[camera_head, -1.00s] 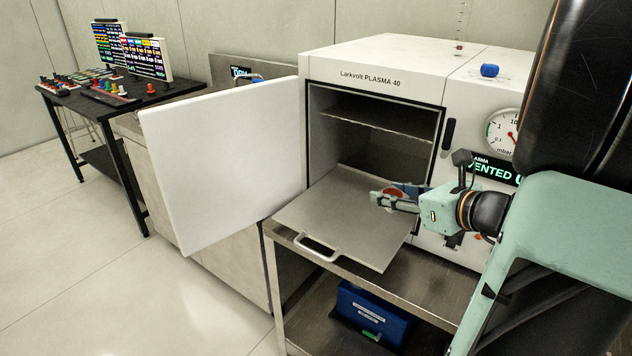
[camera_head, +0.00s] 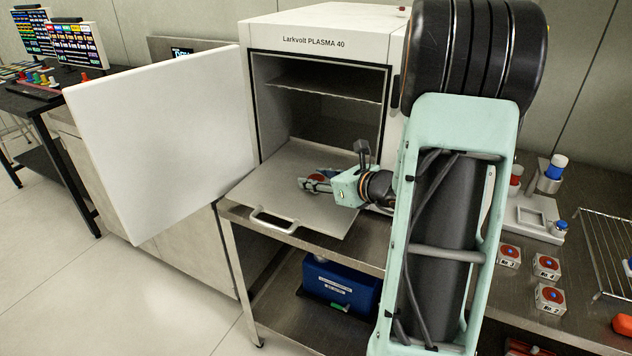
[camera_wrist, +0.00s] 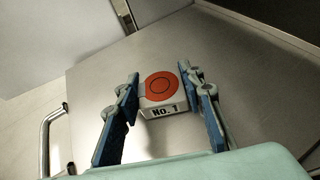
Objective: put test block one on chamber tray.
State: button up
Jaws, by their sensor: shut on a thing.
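Test block one (camera_wrist: 162,91), a small pale block with a red disc on top and "No. 1" on its side, is between the fingers of my gripper (camera_wrist: 158,92) in the wrist view. My gripper (camera_head: 316,185) is shut on it. In the head view the block is mostly hidden by the fingers, with some red showing. The chamber tray (camera_head: 272,191), a flat grey metal plate with a front handle, is pulled out of the open chamber. The block is over the tray; I cannot tell whether it touches.
The white chamber door (camera_head: 160,140) stands open at left. A shelf (camera_head: 325,92) is inside the chamber. Blocks including No. 3 (camera_head: 508,256) and No. 4 (camera_head: 546,267) sit on the right bench, near a wire rack (camera_head: 608,250). A blue case (camera_head: 342,286) is below. Much of the tray is bare.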

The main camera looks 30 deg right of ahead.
jog(key=shift+f, duration=0.15)
jog(key=o, duration=1.3)
jog(key=shift+c, duration=0.2)
jog(key=shift+r, duration=0.25)
jog(key=p+v, duration=0.1)
jog(key=v, duration=1.1)
jog(key=shift+s+f+p, duration=0.1)
jog(key=shift+f+p, duration=0.05)
jog(key=shift+p, duration=0.2)
